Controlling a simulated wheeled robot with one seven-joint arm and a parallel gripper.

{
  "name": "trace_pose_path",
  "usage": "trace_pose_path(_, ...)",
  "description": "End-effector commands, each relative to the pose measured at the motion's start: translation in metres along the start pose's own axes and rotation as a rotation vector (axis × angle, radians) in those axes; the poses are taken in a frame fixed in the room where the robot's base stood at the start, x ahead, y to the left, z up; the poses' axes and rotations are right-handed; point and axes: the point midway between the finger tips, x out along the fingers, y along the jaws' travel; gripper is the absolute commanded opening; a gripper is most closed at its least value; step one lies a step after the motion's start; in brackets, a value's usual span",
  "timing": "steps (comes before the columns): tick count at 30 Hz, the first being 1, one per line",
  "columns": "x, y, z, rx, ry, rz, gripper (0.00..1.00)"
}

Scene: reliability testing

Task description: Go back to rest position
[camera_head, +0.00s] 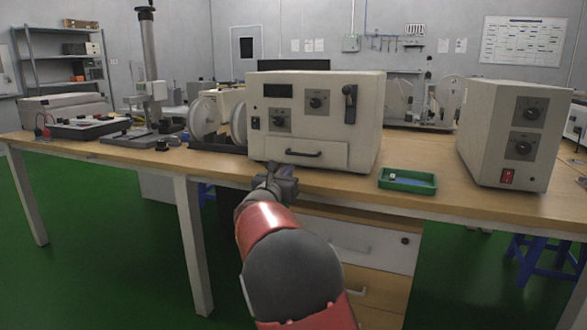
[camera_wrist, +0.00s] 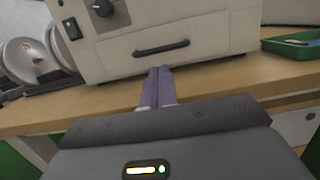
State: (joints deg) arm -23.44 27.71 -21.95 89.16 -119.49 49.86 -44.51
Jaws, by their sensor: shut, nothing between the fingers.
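My gripper (camera_head: 272,168) is at the front edge of the wooden bench, just before a beige instrument box (camera_head: 362,110). In the wrist view my gripper (camera_wrist: 160,72) has its two fingers together with nothing between them. The fingertips point at the box's lower front, just below the black handle of its drawer (camera_head: 312,153). The drawer looks closed, and its handle shows in the wrist view (camera_wrist: 160,49). I cannot tell whether the fingertips touch the box. My red and dark arm reaches up from the bottom of the head view.
A green tray (camera_head: 407,187) with small items sits right of the box. A second beige box (camera_head: 507,150) with a red switch stands further right. Left are reels (camera_head: 203,117), a test stand (camera_head: 151,70) and a flat panel device (camera_head: 90,128). Drawers (camera_head: 365,245) sit under the bench.

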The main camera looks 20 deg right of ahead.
Motion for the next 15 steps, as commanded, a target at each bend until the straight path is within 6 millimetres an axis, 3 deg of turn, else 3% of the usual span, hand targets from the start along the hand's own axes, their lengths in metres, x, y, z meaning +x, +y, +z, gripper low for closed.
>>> trace_pose_path(7, -0.048, 0.001, -0.001, 0.001, 0.001, 0.003, 0.00)
trace_pose_path(13, -0.067, 0.000, 0.000, 0.004, 0.003, 0.000, 0.00)
trace_pose_path(15, -0.069, -0.010, 0.001, 0.034, 0.021, -0.022, 0.00)
